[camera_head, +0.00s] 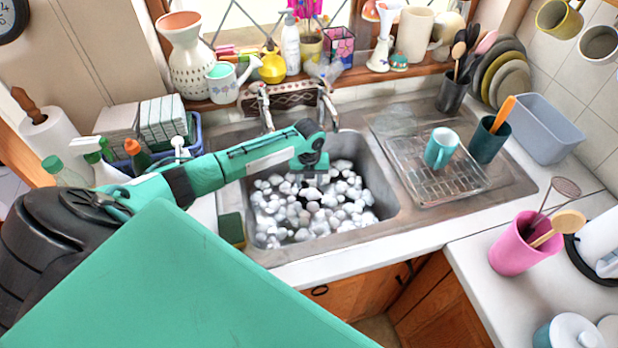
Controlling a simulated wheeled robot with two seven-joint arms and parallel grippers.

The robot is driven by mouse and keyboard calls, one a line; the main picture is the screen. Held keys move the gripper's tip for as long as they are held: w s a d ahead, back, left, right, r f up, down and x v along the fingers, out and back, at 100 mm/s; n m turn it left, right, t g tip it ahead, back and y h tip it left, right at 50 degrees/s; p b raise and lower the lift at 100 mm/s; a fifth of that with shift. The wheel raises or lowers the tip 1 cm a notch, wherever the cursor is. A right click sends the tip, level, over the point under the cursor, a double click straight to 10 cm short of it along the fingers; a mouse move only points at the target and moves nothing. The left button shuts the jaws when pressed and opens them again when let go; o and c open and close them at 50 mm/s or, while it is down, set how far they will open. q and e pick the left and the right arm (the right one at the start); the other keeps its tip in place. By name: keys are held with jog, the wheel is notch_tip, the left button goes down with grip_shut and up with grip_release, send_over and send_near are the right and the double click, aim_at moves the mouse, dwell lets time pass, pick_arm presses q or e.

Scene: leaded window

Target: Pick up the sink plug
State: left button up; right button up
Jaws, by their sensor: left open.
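The sink basin (385,197) holds a heap of white and grey foam-like bubbles (312,208). I cannot make out a sink plug; the bubbles cover most of the basin floor. My left arm reaches in from the left, and my left gripper (312,186) points down over the back middle of the sink, just above or at the bubbles. It is open, with nothing seen between its fingers. My right gripper does not show.
Two taps (327,106) stand behind the basin, close to my left arm. A metal drying rack (440,180) with a teal mug (440,148) is to the right. A green sponge (231,229) lies by the sink's left edge. A pink utensil pot (515,245) stands on the right counter.

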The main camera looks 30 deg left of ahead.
aim_at(309, 196)
pick_arm(q)
jog(key=shift+f+b, duration=2.9)
jog(key=shift+f, duration=0.8)
jog(key=shift+r, duration=0.1)
grip_shut()
jog(key=shift+r, duration=0.1)
